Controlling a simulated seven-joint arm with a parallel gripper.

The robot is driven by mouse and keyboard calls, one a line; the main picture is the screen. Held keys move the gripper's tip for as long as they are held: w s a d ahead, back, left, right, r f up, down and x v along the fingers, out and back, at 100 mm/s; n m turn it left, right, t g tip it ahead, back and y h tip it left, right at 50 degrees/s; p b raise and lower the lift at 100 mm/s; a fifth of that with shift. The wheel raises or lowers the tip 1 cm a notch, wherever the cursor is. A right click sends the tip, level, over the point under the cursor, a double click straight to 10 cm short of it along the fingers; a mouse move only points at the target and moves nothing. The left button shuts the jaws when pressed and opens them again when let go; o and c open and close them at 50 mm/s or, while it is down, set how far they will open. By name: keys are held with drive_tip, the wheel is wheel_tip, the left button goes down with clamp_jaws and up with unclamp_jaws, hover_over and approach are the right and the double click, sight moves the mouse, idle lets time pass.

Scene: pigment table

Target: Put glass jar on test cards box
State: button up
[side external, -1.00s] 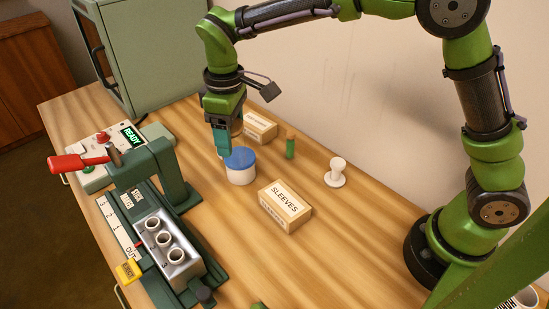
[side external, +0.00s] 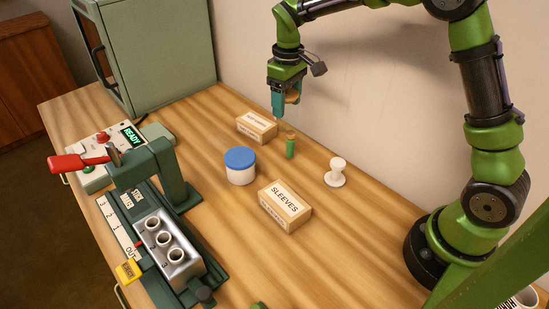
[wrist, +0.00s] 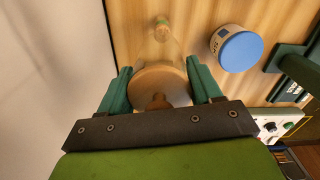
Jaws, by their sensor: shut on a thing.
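My gripper (side external: 284,102) is raised above the table, to the right of and higher than the far small cardboard box. It is shut on the glass jar, whose brown lid (side external: 292,97) shows between the fingers. In the wrist view the round wooden lid and knob of the glass jar (wrist: 158,78) sit between my two teal fingers (wrist: 160,88), and its clear body is faint. The far box (side external: 257,127), which fits the test cards box, has a label too small to read; its top is bare.
A green corked vial (side external: 290,147) stands right of the far box. A blue-lidded white tub (side external: 240,167), the SLEEVES box (side external: 285,206) and a white spool-shaped piece (side external: 336,173) stand nearby. A green press (side external: 160,185) and cabinet (side external: 150,55) are to the left.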

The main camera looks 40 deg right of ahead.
drive_tip(key=shift+w+a+f, duration=0.1)
drive_tip(key=shift+w+f, duration=0.6)
drive_tip(key=shift+w, duration=0.8)
drive_tip(key=shift+w+f, duration=0.75)
drive_tip(key=shift+w, duration=0.7)
drive_tip(key=shift+w+a+f, duration=0.1)
drive_tip(key=shift+w+f, duration=0.6)
drive_tip(key=shift+w, duration=0.8)
drive_tip(key=shift+f, duration=0.1)
drive_tip(key=o, duration=1.2)
drive_tip(key=shift+f, duration=0.1)
